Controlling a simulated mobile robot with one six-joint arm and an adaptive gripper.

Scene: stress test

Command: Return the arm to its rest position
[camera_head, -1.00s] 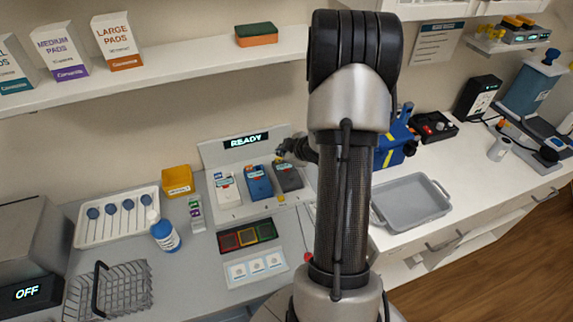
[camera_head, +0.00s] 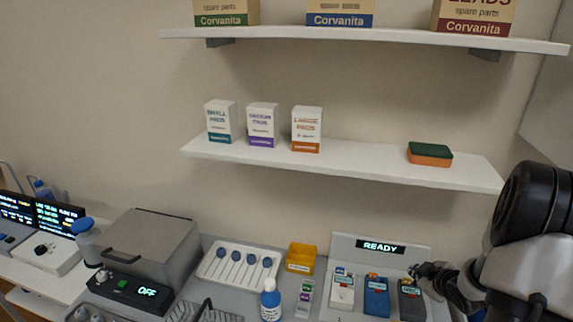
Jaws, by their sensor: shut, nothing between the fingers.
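My arm (camera_head: 530,240) stands at the right edge of the head view, bent, with its dark joint and silver links partly cut off by the frame. My gripper (camera_head: 418,270) is small and dark at the arm's far end. It is shut and empty, in front of the panel that reads READY (camera_head: 380,247) and close by the dark module (camera_head: 410,300). I cannot tell whether it touches that module.
White and blue modules (camera_head: 376,297) stand left of the dark one. A shelf (camera_head: 340,168) with boxes and a sponge is above.

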